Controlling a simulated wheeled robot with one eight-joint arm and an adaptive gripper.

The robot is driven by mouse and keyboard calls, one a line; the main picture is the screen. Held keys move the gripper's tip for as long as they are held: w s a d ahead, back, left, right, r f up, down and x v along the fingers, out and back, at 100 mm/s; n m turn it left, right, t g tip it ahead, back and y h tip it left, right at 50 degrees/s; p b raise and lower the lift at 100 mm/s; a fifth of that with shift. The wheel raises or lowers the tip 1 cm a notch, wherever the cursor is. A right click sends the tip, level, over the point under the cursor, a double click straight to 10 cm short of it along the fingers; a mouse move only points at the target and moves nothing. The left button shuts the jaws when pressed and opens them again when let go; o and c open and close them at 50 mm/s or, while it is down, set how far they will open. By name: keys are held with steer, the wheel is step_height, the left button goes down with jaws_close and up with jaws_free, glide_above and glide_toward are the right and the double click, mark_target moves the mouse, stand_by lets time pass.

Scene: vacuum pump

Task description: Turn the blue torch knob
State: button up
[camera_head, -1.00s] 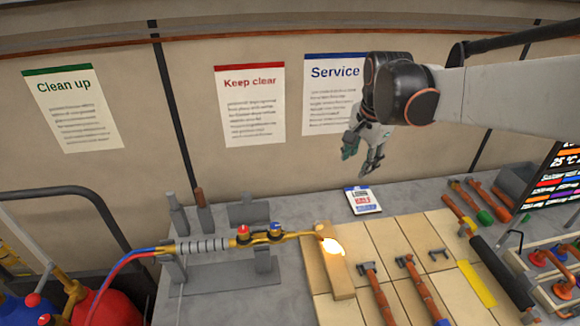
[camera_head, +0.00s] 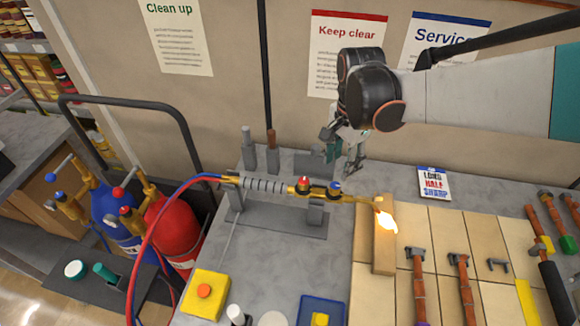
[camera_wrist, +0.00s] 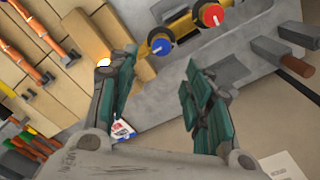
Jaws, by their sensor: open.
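The torch (camera_head: 262,186) lies level on its stand, with a bright flame at its right end. Its blue knob (camera_head: 335,188) sits to the right of its red knob (camera_head: 304,184). In the wrist view the blue knob (camera_wrist: 162,46) shows near the left finger's tip, and the red knob (camera_wrist: 211,15) is farther up and right. My gripper (camera_head: 343,150) hangs above and behind the torch in the head view. In the wrist view its teal fingers (camera_wrist: 160,75) are spread, with nothing between them, and the knobs lie beyond the tips.
The flame (camera_head: 386,222) burns beside a wooden block (camera_head: 384,255). Red (camera_head: 172,232) and blue gas cylinders stand at the left, with hoses running to the torch. A yellow box with an orange button (camera_head: 204,292) is at the front.

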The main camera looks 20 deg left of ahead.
mark_target(335, 186)
steer(key=f, duration=0.8)
steer(key=shift+s+a+f, duration=0.2)
steer(key=shift+s+f, duration=0.05)
steer(key=shift+f, duration=0.15)
steer(key=shift+c, duration=0.2)
steer(key=shift+b, duration=0.3)
steer(key=c, duration=1)
